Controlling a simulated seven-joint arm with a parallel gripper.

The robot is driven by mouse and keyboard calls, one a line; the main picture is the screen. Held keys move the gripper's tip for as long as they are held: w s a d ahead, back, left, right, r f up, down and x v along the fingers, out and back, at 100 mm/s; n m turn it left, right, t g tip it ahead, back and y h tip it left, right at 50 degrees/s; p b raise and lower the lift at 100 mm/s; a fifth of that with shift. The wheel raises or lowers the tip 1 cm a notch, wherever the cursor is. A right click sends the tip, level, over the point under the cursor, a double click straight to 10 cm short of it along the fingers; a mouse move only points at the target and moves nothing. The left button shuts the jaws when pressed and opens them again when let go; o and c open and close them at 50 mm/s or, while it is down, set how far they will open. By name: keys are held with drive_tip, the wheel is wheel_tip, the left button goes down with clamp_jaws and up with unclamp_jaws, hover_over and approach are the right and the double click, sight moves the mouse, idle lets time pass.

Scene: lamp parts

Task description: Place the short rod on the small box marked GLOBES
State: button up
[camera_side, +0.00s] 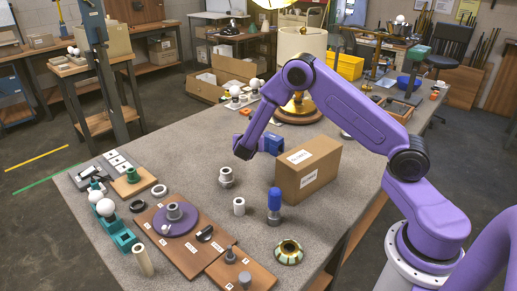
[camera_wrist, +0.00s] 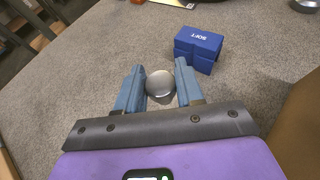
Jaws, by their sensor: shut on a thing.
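My gripper (camera_side: 243,152) is low over the table, left of the cardboard box. In the wrist view its two blue-grey fingers (camera_wrist: 159,88) are shut on a grey metal piece with a round end (camera_wrist: 160,82), which looks like the short rod. The brown cardboard box (camera_side: 308,170) stands closed to the right of my gripper, with white labels too small to read surely. Its brown side also shows at the right edge of the wrist view (camera_wrist: 300,128).
A blue box marked SOFT (camera_wrist: 198,50) lies just past my fingers. A grey metal fitting (camera_side: 226,177), a white cylinder (camera_side: 239,206) and a blue-topped part (camera_side: 274,204) stand near the box. Wooden boards (camera_side: 186,245) with parts lie in front. A brass lamp (camera_side: 299,105) stands behind.

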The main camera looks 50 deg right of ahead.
drive_tip(key=s+r+m+g+h, duration=0.2)
drive_tip(key=s+r+m+g, duration=0.2)
drive_tip(key=s+r, duration=0.8)
drive_tip(key=s+r+m+g, duration=0.2)
drive_tip(key=s+g, duration=0.1)
drive_tip(key=s, duration=0.7)
drive_tip(key=s+r+m+g, duration=0.3)
drive_tip(key=s, duration=0.7)
drive_tip(key=shift+s+d+r+h, duration=0.2)
drive_tip(key=shift+d+r+h, duration=0.1)
drive_tip(key=shift+d, duration=0.15)
drive_tip(key=w+d+f, duration=0.1)
drive_tip(key=w, duration=0.1)
drive_tip(key=w+d+f, duration=0.1)
drive_tip(key=w, duration=0.2)
drive_tip(key=w+d+f, duration=0.1)
drive_tip(key=w, duration=0.1)
drive_tip(key=shift+w+d+f, duration=0.1)
drive_tip(key=shift+w+f, duration=0.15)
drive_tip(key=shift+f, duration=0.1)
hover_over(311, 150)
drive_tip(key=f, duration=0.5)
drive_tip(key=shift+s+f, duration=0.25)
drive_tip(key=shift+w+f, duration=0.15)
drive_tip(key=shift+f, duration=1.65)
drive_tip(key=shift+f, duration=0.2)
